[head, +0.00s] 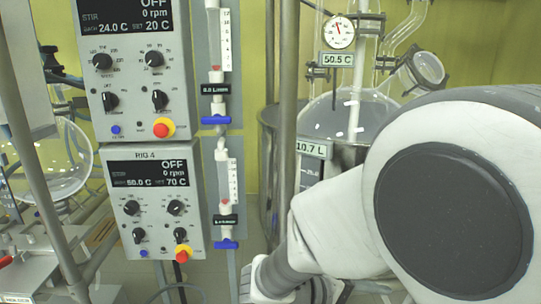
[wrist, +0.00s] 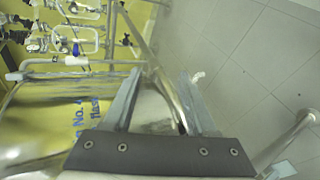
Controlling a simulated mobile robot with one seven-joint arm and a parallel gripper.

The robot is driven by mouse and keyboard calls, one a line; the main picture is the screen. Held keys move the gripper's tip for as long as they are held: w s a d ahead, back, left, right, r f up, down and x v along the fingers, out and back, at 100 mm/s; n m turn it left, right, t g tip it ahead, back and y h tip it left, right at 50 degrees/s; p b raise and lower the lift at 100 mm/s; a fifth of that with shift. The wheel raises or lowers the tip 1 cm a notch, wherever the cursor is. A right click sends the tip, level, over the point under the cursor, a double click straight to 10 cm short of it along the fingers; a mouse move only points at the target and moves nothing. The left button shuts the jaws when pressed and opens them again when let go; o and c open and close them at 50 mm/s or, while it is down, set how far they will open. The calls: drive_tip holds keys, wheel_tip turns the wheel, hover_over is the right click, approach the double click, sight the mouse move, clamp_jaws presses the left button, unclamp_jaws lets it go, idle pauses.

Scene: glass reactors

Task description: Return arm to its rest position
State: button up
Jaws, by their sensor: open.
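In the wrist view, my gripper (wrist: 160,100) is open, with its two grey fingers apart and nothing held between them. A shiny metal vessel (wrist: 40,115) with blue lettering lies to the left of and behind the left finger, and I cannot tell whether they touch. In the head view, my white and dark arm fills the lower right. The gripper's fingers do not show there.
Two control boxes (head: 148,180) with knobs and red buttons stand at the left of the head view. Flow meters with blue valves (head: 217,120), a metal pole (head: 289,60) and a glass reactor (head: 350,112) stand close to my arm.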

drive_tip(key=s+r+m+g+y, duration=0.2)
drive_tip(key=s+m+y, duration=0.1)
drive_tip(key=s+y, duration=0.45)
drive_tip(key=s+a+r+t+y+p, duration=0.1)
drive_tip(key=a+r+t+y+p, duration=0.1)
drive_tip(key=r+p, duration=0.8)
drive_tip(key=s+a+r+m+t+y+p, duration=0.1)
drive_tip(key=a+r+t+y+p, duration=0.1)
drive_tip(key=r+p, duration=0.9)
wheel_tip(320, 180, up, 6)
drive_tip(key=shift+s+a+f+t+y, duration=0.1)
drive_tip(key=shift+s+a+t+y, duration=0.15)
drive_tip(key=shift+y, duration=0.2)
drive_tip(key=shift+d, duration=0.1)
